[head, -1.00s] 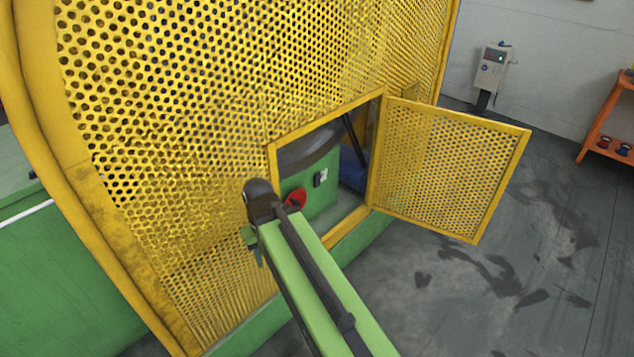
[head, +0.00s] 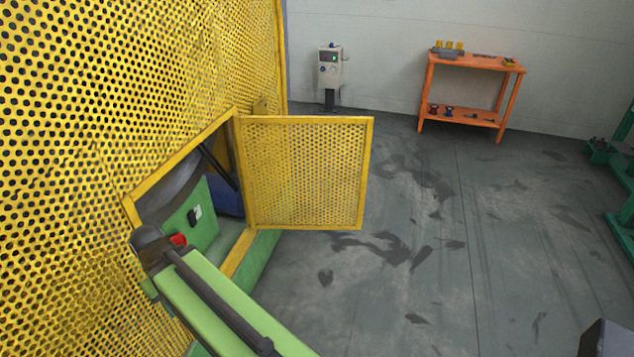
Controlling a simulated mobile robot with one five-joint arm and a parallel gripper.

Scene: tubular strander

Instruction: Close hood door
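The hood door (head: 305,172) is a yellow perforated panel in a yellow frame. It is hinged on the right side of an opening in the yellow perforated hood (head: 70,120) and stands wide open, swung out to the right. My gripper's fingers are hidden behind the arm.
A grey control box (head: 330,70) on a post stands by the back wall. An orange workbench (head: 470,64) with small items is at the back right. Green machinery (head: 622,180) shows at the right edge. The grey, stained floor right of the door is clear.

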